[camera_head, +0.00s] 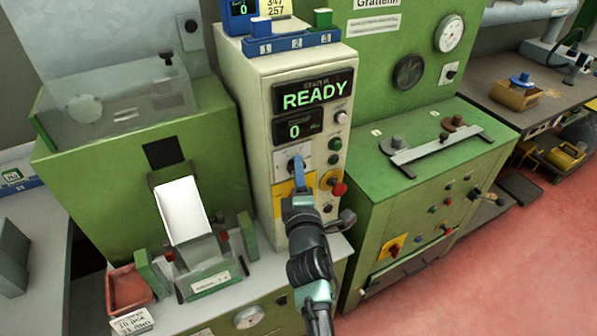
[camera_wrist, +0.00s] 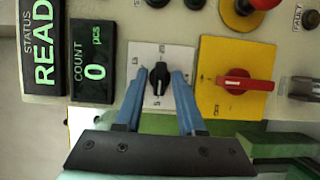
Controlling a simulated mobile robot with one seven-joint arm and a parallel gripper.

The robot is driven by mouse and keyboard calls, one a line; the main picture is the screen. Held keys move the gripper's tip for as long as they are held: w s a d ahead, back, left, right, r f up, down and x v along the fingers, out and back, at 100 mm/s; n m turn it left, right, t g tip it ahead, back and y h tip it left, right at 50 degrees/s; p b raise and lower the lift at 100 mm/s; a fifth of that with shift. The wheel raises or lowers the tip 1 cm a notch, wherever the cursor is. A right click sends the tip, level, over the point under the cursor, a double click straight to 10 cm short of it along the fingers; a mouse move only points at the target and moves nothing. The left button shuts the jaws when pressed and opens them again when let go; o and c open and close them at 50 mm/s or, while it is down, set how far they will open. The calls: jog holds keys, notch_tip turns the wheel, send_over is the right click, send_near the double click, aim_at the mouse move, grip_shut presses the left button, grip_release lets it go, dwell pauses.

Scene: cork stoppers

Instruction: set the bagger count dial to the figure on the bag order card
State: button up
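The count dial (camera_wrist: 159,77) is a black knob on a white plate with small marks around it, seen in the wrist view. The count display (camera_wrist: 94,70) beside it reads 0 pcs; the head view also shows this display (camera_head: 296,130) at 0. My gripper (camera_wrist: 161,72) is open, with one blue finger on each side of the knob; contact cannot be told. A white card (camera_head: 132,319) at the lower left has small print that seems to include "10 pcs".
The status display (camera_head: 314,95) reads READY. A red rotary switch (camera_wrist: 245,84) on a yellow plate sits close beside the dial, with a red mushroom button (camera_wrist: 243,12) near it. A bag chute with a white sheet (camera_head: 182,210) stands left.

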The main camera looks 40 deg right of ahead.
grip_shut()
jog(key=shift+r+p, duration=0.15)
jog(key=shift+p, duration=0.4)
jog(key=shift+d+r+m+g+y+p, duration=0.1)
jog(key=shift+m+g+y+p, duration=0.2)
jog(key=shift+m+y+p, duration=1.95)
jog(key=shift+m+g+h+p, duration=0.3)
jog(key=shift+m+h+p, duration=0.5)
jog(key=shift+p, duration=3.5)
jog(key=shift+d+r+m+g+y+p, duration=0.1)
jog(key=shift+m+g+y+p, duration=0.2)
jog(key=shift+m+y+p, duration=1.95)
jog(key=n+h+p, duration=0.1)
jog(key=h+p, duration=0.1)
jog(key=shift+f+h, duration=0.1)
jog(key=shift+h, duration=0.3)
